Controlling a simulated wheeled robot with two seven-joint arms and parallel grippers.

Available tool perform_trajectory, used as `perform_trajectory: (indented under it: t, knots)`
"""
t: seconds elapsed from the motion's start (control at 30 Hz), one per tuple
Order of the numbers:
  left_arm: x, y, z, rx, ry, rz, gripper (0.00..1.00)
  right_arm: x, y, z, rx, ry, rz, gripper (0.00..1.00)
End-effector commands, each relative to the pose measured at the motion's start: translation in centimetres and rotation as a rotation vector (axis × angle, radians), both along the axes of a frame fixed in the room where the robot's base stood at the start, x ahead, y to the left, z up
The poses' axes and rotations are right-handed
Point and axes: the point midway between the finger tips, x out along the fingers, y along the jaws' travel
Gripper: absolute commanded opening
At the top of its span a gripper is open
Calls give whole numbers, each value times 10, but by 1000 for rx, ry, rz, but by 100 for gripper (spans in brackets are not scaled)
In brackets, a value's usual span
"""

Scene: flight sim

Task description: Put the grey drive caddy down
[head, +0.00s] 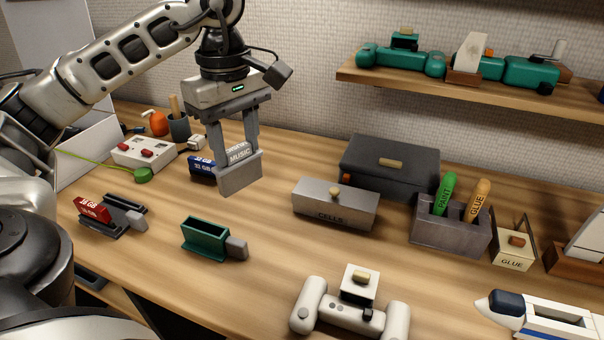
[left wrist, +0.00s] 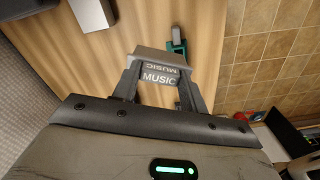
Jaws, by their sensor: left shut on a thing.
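The grey drive caddy (head: 240,176) is held in the air above the table, with a block labelled MUSIC (head: 239,154) in its top. My left gripper (head: 234,150) points down and is shut on the caddy, one finger at each side. In the left wrist view the caddy (left wrist: 160,59) sits between the fingertips, and the MUSIC label faces the camera. The tabletop (head: 265,245) is below, with a visible gap under the caddy. My right gripper is not in view.
A green caddy (head: 203,240) and a dark caddy with a red 32 GB block (head: 92,208) stand front left. A blue block (head: 201,168) lies behind the held caddy. The grey CELLS box (head: 335,207) is to the right. Bare wood lies between the green caddy and CELLS box.

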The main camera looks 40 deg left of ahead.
Motion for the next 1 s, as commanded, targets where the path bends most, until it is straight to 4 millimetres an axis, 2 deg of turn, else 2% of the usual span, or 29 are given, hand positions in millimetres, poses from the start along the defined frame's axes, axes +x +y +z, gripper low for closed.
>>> perform_trajectory:
  t: [0.17, 0.37, 0.5, 0.7, 0.87, 1.0]
  knots:
    - [33, 7, -12, -4, 3, 12, 6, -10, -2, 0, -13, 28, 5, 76]
    - [82, 18, -34, -3, 3, 9, 6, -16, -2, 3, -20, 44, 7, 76]
    - [104, 24, -63, -2, 4, 8, 6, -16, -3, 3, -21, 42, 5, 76]
    - [124, 29, -87, -1, 0, 6, 6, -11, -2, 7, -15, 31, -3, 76]
    - [132, 31, -99, 0, 2, 7, 6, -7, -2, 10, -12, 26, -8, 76]
    - [131, 32, -119, 1, 5, 6, 6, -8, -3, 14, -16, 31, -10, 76]
